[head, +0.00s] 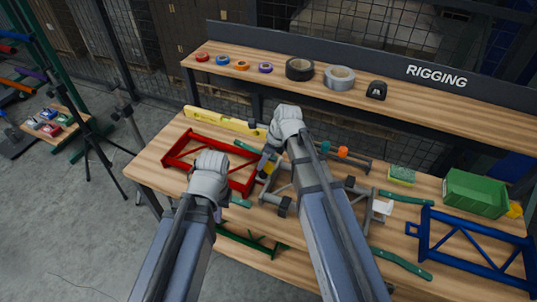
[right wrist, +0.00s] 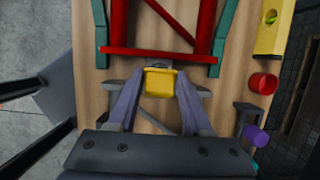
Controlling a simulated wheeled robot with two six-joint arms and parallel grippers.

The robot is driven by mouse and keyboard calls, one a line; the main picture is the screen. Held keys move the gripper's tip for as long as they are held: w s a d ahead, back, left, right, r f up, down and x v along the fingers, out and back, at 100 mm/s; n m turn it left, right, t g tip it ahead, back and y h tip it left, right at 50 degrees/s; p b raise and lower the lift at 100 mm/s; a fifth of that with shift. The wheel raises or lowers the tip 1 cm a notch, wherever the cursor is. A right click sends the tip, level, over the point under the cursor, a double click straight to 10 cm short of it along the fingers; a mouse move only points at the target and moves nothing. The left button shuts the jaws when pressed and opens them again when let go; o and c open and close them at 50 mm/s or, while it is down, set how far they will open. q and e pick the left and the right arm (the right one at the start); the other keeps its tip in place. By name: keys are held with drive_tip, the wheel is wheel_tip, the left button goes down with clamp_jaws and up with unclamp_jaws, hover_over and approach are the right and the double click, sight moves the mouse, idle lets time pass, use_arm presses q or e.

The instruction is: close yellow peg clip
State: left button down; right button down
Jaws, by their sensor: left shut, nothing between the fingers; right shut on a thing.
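The yellow peg clip (right wrist: 160,83) sits between the two fingers of my right gripper (right wrist: 160,95) in the right wrist view, at the near edge of the red frame. My right gripper is shut on it. In the head view the yellow clip (head: 267,168) shows as a small patch below my right gripper (head: 266,163), between the red frame (head: 178,157) and the grey frame (head: 272,199). I cannot tell whether the clip is open or closed. My left gripper (head: 215,200) is shut and empty, above the red frame's near side; its fingertips are mostly hidden by the wrist.
A yellow level (head: 215,121) lies behind the red frame. A blue frame (head: 470,247), green bin (head: 475,193) and sponge (head: 401,174) are at the right. Teal strips (head: 402,263) lie on the bench. A shelf (head: 345,97) with tape rolls stands behind.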

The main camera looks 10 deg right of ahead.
drive_tip(key=shift+w+a+f+g+h, duration=0.35)
drive_tip(key=shift+a+g+h, duration=0.2)
drive_tip(key=shift+h, duration=0.25)
drive_tip(key=shift+w+a+f+g+h, duration=0.15)
drive_tip(key=shift+f+g+h, duration=0.15)
drive_tip(key=shift+g+h, duration=0.25)
drive_tip(key=shift+w+a+f+g+h+b, duration=0.15)
drive_tip(key=shift+f+g+h+b, duration=0.2)
drive_tip(key=shift+h, duration=0.3)
drive_tip(key=shift+s+a+f+g+h+b, duration=0.15)
drive_tip(key=shift+g+h+b, duration=0.2)
drive_tip(key=shift+h+b, duration=0.2)
drive_tip(key=shift+w, duration=0.1)
drive_tip(key=shift+c, duration=2.4)
unclamp_jaws()
drive_tip(key=shift+r, duration=0.1)
drive_tip(key=p+v, duration=0.7)
drive_tip(key=shift+r+p, duration=0.3)
drive_tip(key=shift+p, duration=0.05)
